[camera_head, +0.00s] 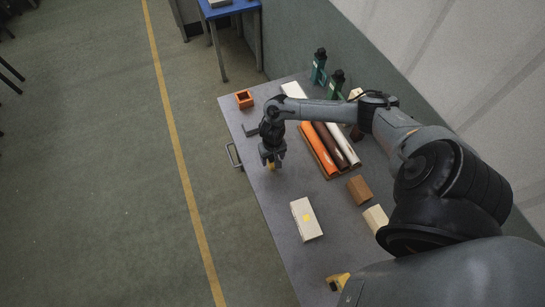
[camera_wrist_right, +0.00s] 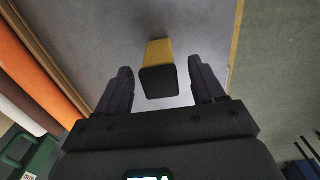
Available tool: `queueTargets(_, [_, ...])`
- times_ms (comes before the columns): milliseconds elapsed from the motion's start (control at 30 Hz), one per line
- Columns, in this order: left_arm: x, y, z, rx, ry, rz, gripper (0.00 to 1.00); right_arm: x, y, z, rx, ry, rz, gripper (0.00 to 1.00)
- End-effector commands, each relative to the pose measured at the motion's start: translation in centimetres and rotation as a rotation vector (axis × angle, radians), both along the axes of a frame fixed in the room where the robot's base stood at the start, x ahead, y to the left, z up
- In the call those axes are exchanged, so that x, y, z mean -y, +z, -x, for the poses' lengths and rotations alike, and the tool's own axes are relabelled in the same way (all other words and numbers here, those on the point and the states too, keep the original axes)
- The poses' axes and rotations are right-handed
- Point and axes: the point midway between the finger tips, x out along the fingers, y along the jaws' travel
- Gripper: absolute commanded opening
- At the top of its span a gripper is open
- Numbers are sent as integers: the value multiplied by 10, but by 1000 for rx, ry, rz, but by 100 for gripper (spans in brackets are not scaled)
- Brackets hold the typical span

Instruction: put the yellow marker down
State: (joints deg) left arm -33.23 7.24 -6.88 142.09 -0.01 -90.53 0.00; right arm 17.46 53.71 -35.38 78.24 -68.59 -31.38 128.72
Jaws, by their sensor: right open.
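The yellow marker (camera_wrist_right: 158,53) shows in the right wrist view between the two fingers of my right gripper (camera_wrist_right: 160,72). It has a yellow body and a black end facing the camera, and there is a gap to the finger on each side. In the head view, a small part of the yellow marker (camera_head: 271,167) shows just under my right gripper (camera_head: 271,158), over the left part of the grey table (camera_head: 262,200). The gripper is open. Whether the marker's far end rests on the table is hidden. My left gripper is not in view.
Orange, brown and white long pieces (camera_head: 319,148) lie to the right. An orange hollow block (camera_head: 244,99) sits at the far left edge. A brown block (camera_head: 359,189) lies at right.

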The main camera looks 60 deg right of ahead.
Motion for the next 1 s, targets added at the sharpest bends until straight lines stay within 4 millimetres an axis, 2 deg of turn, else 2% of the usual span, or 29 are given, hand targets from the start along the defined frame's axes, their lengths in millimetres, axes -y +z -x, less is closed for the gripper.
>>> queueTargets(167, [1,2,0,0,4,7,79,0,10,-1,2,0,1,68])
queueTargets(267, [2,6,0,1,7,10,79,0,23,-1,3,1,0,68])
queueTargets(733, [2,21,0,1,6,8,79,0,103,0,2,1,1,68])
queueTargets(900, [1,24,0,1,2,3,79,-4,116,0,4,10,-2,68])
queueTargets(1000, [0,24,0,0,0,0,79,-19,114,-4,31,66,-13,68])
